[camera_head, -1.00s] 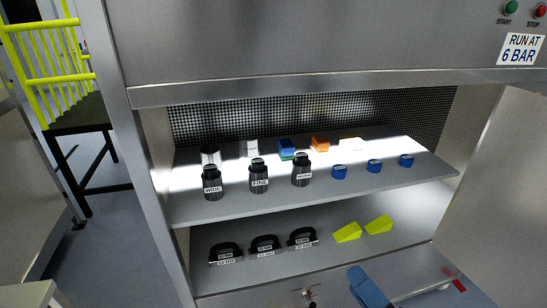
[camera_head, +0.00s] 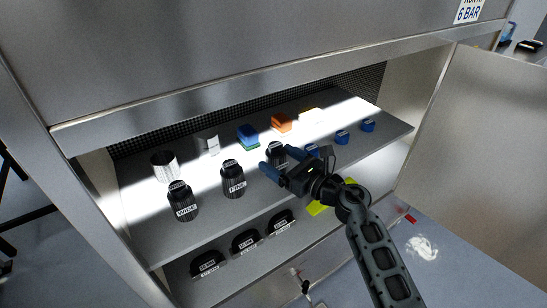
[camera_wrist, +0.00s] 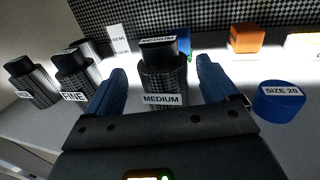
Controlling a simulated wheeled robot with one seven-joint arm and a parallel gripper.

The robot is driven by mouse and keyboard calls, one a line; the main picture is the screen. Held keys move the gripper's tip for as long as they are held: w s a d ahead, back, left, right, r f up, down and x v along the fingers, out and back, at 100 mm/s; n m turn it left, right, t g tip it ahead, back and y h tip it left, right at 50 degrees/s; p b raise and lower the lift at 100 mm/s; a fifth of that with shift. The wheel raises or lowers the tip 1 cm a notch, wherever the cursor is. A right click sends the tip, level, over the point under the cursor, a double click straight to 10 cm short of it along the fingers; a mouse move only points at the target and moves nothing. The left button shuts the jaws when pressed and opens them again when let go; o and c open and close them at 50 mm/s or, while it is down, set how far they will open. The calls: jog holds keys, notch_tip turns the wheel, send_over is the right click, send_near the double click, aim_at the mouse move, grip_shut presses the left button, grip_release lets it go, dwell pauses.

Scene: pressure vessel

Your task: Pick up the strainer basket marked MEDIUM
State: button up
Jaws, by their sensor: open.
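The strainer basket marked MEDIUM (camera_wrist: 163,75) is a dark mesh cylinder with a black top and white labels. It stands upright on the upper shelf (camera_head: 205,218) of the cabinet. My gripper (camera_head: 279,163) is open at the basket. In the wrist view the basket stands between the two blue fingers of my gripper (camera_wrist: 160,85), with space visible on both sides. In the head view the basket (camera_head: 277,150) is partly hidden by my gripper. The baskets marked FINE (camera_head: 232,178) and WIDE (camera_head: 182,200) stand to its left.
Blue caps (camera_head: 342,137) stand to the right; the nearest reads SIZE 20 (camera_wrist: 279,100). Behind are a blue block (camera_head: 248,133), an orange block (camera_head: 281,122) and pale containers (camera_head: 207,143). The lower shelf holds black handled pieces (camera_head: 208,263) and yellow wedges (camera_head: 317,208). An open door (camera_head: 465,140) stands right.

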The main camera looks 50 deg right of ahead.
aim_at(268, 148)
jog(key=w, duration=0.4)
jog(key=shift+w+d+r+p, duration=0.15)
jog(key=shift+d+r+p, duration=0.15)
jog(key=shift+r+p, duration=0.1)
jog(key=c, duration=1.2)
jog(key=shift+o, duration=0.2)
